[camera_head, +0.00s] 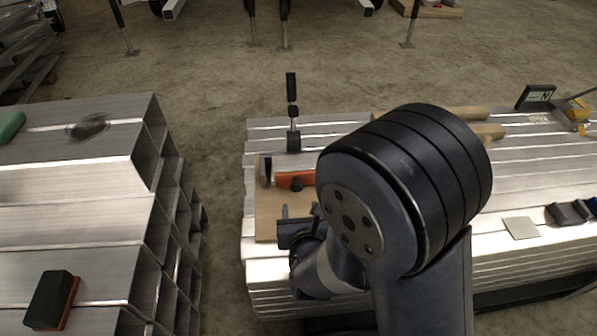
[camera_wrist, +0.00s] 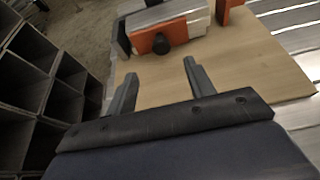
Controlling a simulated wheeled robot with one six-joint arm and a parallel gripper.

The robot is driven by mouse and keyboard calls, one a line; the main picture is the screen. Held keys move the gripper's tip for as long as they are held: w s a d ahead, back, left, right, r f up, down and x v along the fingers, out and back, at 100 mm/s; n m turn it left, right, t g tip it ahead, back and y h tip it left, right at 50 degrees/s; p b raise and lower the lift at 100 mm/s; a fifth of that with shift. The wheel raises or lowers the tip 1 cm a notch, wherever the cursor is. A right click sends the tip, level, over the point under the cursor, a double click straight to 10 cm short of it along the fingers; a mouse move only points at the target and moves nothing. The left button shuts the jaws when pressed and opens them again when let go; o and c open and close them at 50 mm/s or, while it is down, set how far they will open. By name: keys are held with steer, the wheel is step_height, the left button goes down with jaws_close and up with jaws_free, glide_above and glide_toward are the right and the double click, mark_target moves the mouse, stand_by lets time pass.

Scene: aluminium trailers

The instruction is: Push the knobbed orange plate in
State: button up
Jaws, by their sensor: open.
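The orange plate (camera_wrist: 170,38) has a round black knob (camera_wrist: 162,44) on its face. It stands upright on a wooden board (camera_wrist: 245,60), against the end of a silvery block (camera_wrist: 165,14). In the head view the orange plate (camera_head: 296,180) shows just beyond my gripper, its right part hidden by my arm. My gripper (camera_wrist: 158,80) is open and empty, its two fingers apart over the board and pointing at the knobbed plate. A gap remains between the fingertips and the knob. In the head view my gripper (camera_head: 297,222) is partly covered by my wrist.
A second orange piece (camera_wrist: 231,10) stands to the right of the block. A dark upright piece (camera_wrist: 119,38) stands to its left. A black-handled clamp (camera_head: 292,110) rises behind. Stacked aluminium tubes (camera_head: 90,200) lie left across a gap.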

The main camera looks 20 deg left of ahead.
mark_target(297, 188)
steer(key=b+x, duration=0.2)
steer(key=x, duration=0.8)
steer(key=shift+w+a+f, duration=0.1)
steer(key=shift+w, duration=0.1)
jaws_close()
